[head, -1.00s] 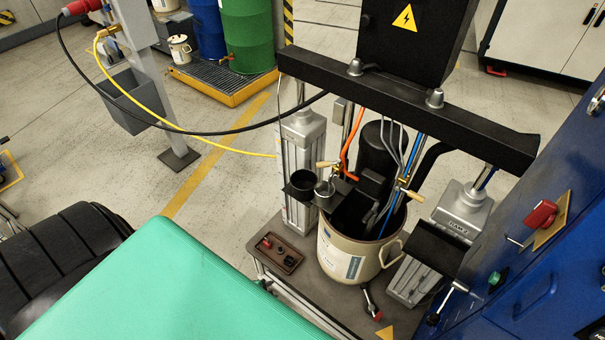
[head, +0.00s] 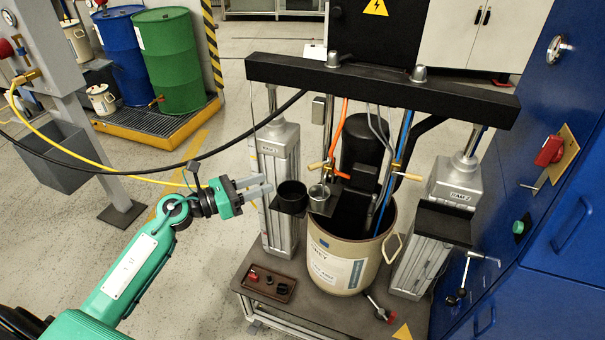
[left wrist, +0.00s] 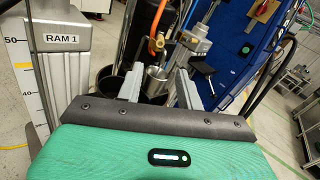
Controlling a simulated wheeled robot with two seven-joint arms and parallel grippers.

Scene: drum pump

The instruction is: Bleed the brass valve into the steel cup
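The steel cup (head: 320,193) sits in a dark bracket beside the rim of the beige drum, next to a black round holder (head: 291,193). The brass valve (head: 327,166), with a tan handle, is just above the cup at the end of the orange hose. My left gripper (head: 263,190) is left of the black holder, apart from it and pointing right. In the left wrist view its two fingers (left wrist: 158,90) are spread with nothing held. The steel cup (left wrist: 157,80) shows beyond them, and the brass valve (left wrist: 158,43) above it. My right gripper is not in view.
The beige drum (head: 345,268) stands between the RAM 1 column (head: 278,185) and the RAM 2 column (head: 452,185), under a black crossbeam (head: 390,90). A black hose (head: 150,172) and yellow hose cross near my left arm. A blue cabinet (head: 560,240) is at right.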

